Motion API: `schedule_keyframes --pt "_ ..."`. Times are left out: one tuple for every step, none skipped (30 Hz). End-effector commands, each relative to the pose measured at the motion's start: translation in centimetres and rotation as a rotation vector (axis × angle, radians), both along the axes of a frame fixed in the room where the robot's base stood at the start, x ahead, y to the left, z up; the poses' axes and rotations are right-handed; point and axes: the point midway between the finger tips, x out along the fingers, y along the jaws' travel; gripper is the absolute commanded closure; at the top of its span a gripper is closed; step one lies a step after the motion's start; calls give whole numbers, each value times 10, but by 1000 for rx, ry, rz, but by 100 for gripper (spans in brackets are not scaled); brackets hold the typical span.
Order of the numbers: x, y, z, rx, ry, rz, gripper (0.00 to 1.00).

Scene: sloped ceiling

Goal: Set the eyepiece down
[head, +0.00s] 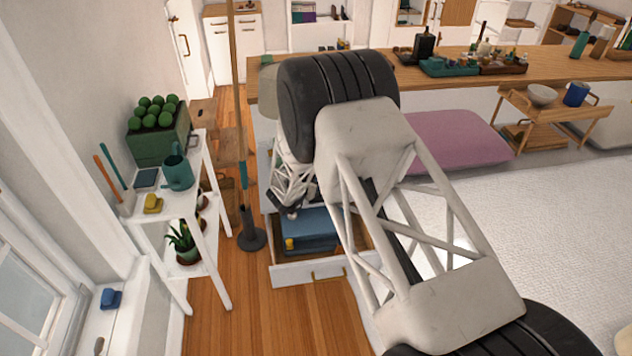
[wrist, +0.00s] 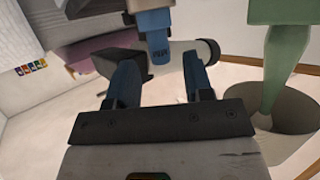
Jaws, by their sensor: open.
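My gripper (wrist: 160,62) is open in the wrist view, its two blue-padded fingers apart. A pale cylinder with a black ring at one end (wrist: 208,50) and a dark flared part at the other lies across the fingertips. It looks like the eyepiece, but I cannot be sure, nor whether it touches a finger. A blue piece with small lettering (wrist: 158,42) stands in front of it. In the head view my gripper (head: 289,211) hangs at the open drawer, mostly hidden by my arm; the eyepiece cannot be made out there.
The open drawer (head: 308,275) holds a blue case (head: 308,230) and a small yellow item (head: 290,244). A dark-based pole (head: 250,238) stands left of it. A white shelf stand (head: 146,213) carries a teal watering can (head: 177,172). The wooden floor in front is clear.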

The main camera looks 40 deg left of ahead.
Motion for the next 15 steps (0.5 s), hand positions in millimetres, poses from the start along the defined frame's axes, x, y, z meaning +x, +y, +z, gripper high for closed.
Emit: schedule_keyframes --pt "-7 0 3 -1 0 1 53" --pt "-11 -1 5 -1 0 1 53" --pt "-15 -1 8 0 -1 1 53" --pt "-18 -1 9 0 -1 1 53" --pt "-21 -2 11 0 -1 1 53" --pt "-25 -2 12 -1 -1 0 53" --pt "-28 -2 13 -1 0 0 53" --pt "-31 -2 14 -1 0 0 53" --pt "-34 -2 15 -1 0 0 53" --pt "-35 -2 16 -1 0 0 53" --pt "-37 -2 16 -1 0 0 53" --pt "-38 -3 17 0 0 0 53" --pt "-39 -3 18 0 0 0 53" --pt "-40 -3 18 0 0 0 53" --pt "-40 -3 18 0 0 0 53"
